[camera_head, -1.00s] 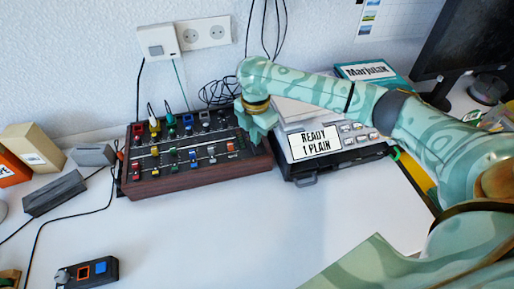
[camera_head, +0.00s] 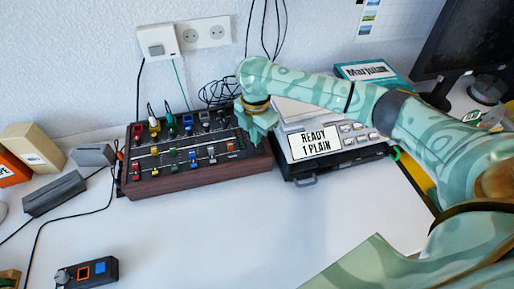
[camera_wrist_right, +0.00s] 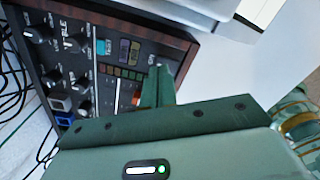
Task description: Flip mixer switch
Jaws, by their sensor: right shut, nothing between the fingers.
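The mixer (camera_head: 195,181) is a dark panel with a reddish-brown wooden frame, set with rows of coloured knobs and sliders. It stands on the white desk below the wall socket. My right gripper (camera_head: 258,138) is over the mixer's right end, pointing down, with its fingers closed and empty. In the right wrist view the closed fingertips (camera_wrist_right: 158,83) are over the mixer panel (camera_wrist_right: 70,60), beside a row of small green squares and a red-orange part. Whether they touch the panel I cannot tell. The fingers hide part of the panel. I cannot single out the switch. My left gripper is out of view.
A printer (camera_head: 306,165) with a "READY 1 PLAIN" display stands close to the mixer's right, under my right arm. Loose black cables (camera_head: 222,90) lie behind the mixer. A small box with blue and orange buttons (camera_head: 88,273) is at front left. The desk in front is clear.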

